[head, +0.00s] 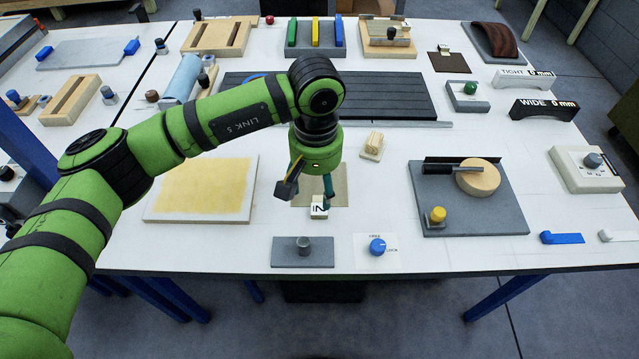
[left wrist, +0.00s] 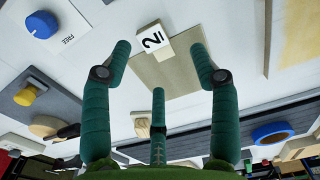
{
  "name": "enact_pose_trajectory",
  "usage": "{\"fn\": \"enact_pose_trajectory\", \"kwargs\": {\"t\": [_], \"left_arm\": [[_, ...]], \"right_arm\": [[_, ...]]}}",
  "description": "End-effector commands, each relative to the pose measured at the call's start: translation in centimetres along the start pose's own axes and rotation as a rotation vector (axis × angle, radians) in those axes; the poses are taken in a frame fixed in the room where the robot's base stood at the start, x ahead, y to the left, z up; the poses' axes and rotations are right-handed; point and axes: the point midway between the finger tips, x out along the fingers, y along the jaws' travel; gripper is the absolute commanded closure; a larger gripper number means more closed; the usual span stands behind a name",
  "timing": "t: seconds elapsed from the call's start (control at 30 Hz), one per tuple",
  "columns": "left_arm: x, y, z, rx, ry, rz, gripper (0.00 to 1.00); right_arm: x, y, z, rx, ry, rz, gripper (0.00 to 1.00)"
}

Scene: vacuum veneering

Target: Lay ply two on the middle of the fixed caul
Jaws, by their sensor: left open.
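Ply two is a thin tan sheet (head: 340,188) lying flat on the white table, with a small block tab marked 2 (head: 319,210) at its near edge. In the left wrist view the sheet (left wrist: 176,74) and its tab (left wrist: 153,39) lie beyond my fingers. My left gripper (head: 308,190) is open and points down over the sheet, and its fingers hide part of it. In the left wrist view the open fingers (left wrist: 160,60) are spread with nothing between them. I cannot tell for sure which piece is the fixed caul. My right gripper is not in view.
A white board with a yellow sheet (head: 205,188) lies left of ply two. A small wooden block (head: 373,146) stands to its right. A dark slatted bed (head: 400,97) lies behind. A grey plate (head: 475,205) carries a round wooden disc. A blue knob (head: 377,246) sits in front.

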Motion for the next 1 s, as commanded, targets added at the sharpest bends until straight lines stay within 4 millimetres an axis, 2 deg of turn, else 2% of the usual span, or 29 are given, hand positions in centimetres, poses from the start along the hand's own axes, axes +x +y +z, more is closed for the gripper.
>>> {"fn": "enact_pose_trajectory", "kwargs": {"t": [0.17,0.3,0.47,0.7,0.73,0.8,0.83,1.0], "left_arm": [[1.6,0.3,0.3,-0.002,-0.007,0.004,0.39],[3.8,0.6,0.6,-0.002,-0.008,0.003,0.39],[5.6,0.7,0.5,-0.002,-0.005,0.007,0.39],[6.0,0.7,0.5,-0.001,-0.002,0.007,0.39],[6.0,0.7,0.5,-0.001,-0.002,0.007,0.47],[6.0,0.7,0.5,-0.001,-0.003,0.007,0.73],[6.0,0.7,0.5,-0.002,-0.003,0.007,0.82],[6.0,0.7,0.5,-0.002,-0.003,0.007,0.85]], "right_arm": [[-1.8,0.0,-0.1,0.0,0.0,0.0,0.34],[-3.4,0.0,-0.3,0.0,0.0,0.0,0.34],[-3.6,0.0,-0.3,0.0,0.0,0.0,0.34],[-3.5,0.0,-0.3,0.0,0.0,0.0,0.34],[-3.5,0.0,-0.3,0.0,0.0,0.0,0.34],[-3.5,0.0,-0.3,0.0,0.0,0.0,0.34],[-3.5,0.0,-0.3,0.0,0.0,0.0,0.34],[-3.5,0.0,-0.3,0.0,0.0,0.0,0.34]]}}
